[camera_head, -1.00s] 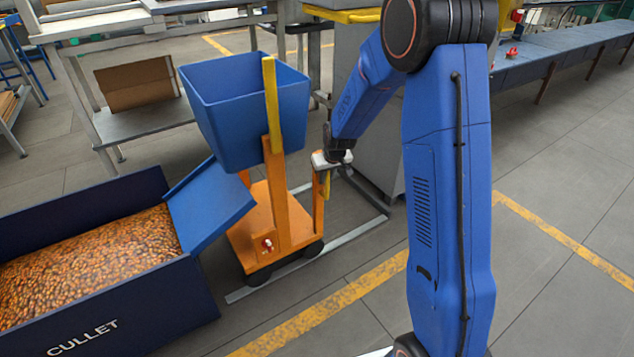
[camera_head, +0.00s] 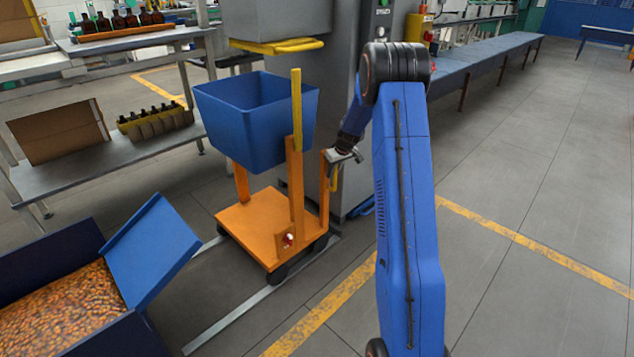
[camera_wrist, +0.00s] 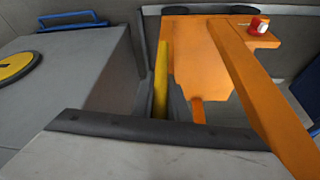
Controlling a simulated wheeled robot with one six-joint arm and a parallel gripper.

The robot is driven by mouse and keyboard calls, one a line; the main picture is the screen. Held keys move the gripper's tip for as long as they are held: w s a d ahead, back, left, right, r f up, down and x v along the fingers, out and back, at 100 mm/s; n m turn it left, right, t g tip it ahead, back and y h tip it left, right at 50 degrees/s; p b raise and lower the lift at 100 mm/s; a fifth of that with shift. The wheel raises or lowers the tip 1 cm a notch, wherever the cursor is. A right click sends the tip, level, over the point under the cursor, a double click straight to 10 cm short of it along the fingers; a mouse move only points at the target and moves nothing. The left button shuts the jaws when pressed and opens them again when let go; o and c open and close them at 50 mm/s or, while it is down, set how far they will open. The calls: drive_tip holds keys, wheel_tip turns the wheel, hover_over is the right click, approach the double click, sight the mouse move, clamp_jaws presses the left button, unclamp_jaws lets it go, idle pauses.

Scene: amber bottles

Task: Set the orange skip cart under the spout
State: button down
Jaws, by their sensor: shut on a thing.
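The orange skip cart (camera_head: 268,225) stands upright on the floor in the head view, with a blue skip (camera_head: 250,135) on top. A yellow lever (camera_head: 297,110) rises at the skip's right side. My gripper (camera_head: 335,172) is shut on a yellow handle bar at the cart's right side; the wrist view shows the bar (camera_wrist: 161,75) between the two fingers, beside the orange cart frame (camera_wrist: 250,85). A grey machine housing with a yellow lip (camera_head: 280,47), seemingly the spout, hangs behind and above the skip. The skip is in front of it in the picture; its exact offset cannot be told.
Pale floor rails (camera_head: 235,312) run past the cart. A dark blue cullet bin (camera_head: 125,340) with a raised blue flap (camera_head: 150,250) stands front left. A grey bench (camera_head: 110,165) holds a cardboard box and dark bottles. Floor at the right is clear.

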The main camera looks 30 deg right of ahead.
drive_tip(key=w+d, duration=0.2)
drive_tip(key=d, duration=0.4)
drive_tip(key=shift+d, duration=0.35)
drive_tip(key=shift+w+r, duration=0.1)
drive_tip(key=c, duration=1.7)
unclamp_jaws()
drive_tip(key=shift+d, duration=0.2)
drive_tip(key=shift+c, duration=0.2)
drive_tip(key=shift+a, duration=0.1)
drive_tip(key=v, duration=1.7)
drive_tip(key=shift+r, duration=0.15)
